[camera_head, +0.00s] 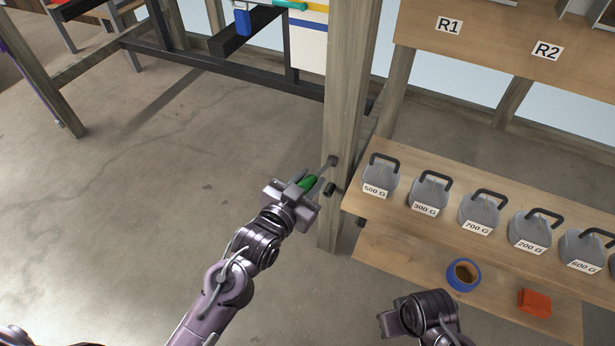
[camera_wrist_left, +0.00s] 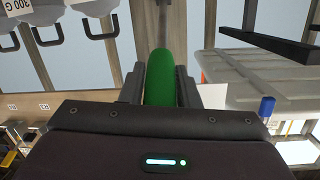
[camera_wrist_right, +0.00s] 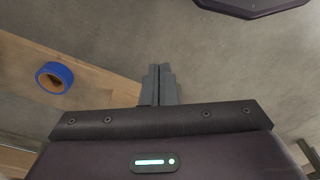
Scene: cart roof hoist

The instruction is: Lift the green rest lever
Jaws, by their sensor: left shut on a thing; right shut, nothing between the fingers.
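The green rest lever (camera_head: 308,183) sticks out from a wooden post (camera_head: 345,110) on a thin metal rod, left of the shelf with the weights. My left gripper (camera_head: 301,185) is shut on the lever's green grip. In the left wrist view the green grip (camera_wrist_left: 160,80) stands between the two fingers, and its lower end is hidden behind the gripper body. My right gripper (camera_wrist_right: 158,85) is shut and empty, its fingers together. In the head view the right wrist shows at the bottom, right of centre, near the lower board.
A blue tape roll (camera_head: 463,274) and a red block (camera_head: 535,303) lie on the lower board. A short dark peg (camera_head: 330,189) is close to the left gripper. The floor at left is clear.

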